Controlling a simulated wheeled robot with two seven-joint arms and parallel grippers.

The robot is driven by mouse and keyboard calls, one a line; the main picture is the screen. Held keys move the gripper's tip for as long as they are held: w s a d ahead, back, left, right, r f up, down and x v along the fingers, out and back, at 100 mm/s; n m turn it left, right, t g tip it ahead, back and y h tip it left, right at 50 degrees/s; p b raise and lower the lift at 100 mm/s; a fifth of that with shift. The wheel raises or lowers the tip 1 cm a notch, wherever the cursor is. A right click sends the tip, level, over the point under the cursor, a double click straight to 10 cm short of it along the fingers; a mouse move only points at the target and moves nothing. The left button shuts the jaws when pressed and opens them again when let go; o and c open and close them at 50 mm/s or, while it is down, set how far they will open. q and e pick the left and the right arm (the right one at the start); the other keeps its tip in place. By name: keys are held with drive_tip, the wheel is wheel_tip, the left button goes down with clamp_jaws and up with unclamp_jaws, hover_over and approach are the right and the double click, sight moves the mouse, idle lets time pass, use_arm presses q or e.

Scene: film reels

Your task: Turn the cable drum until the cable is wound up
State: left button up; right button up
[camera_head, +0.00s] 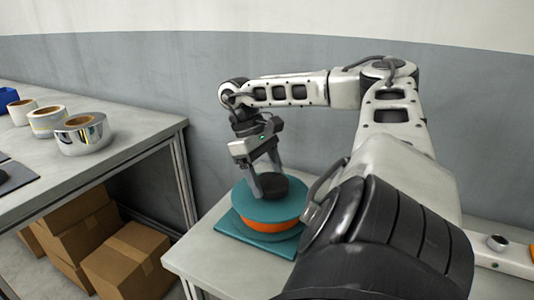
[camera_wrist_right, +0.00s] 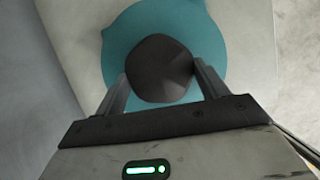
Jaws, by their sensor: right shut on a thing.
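The cable drum (camera_head: 268,211) has a teal round top, and orange cable (camera_head: 270,225) shows wound between its flanges. It stands on a teal base plate (camera_head: 232,236) on the right-hand table. A dark faceted knob (camera_head: 285,187) sits on top of the drum; it also shows in the right wrist view (camera_wrist_right: 159,68). My right gripper (camera_head: 268,188) comes down from above with a finger on each side of the knob and is shut on it. In the right wrist view the fingers flank the knob over the teal disc. My left gripper is not in view.
A gap separates the tables.

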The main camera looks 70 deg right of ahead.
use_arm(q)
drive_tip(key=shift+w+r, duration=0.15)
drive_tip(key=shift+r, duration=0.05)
use_arm(e)
drive_tip(key=o, duration=1.4)
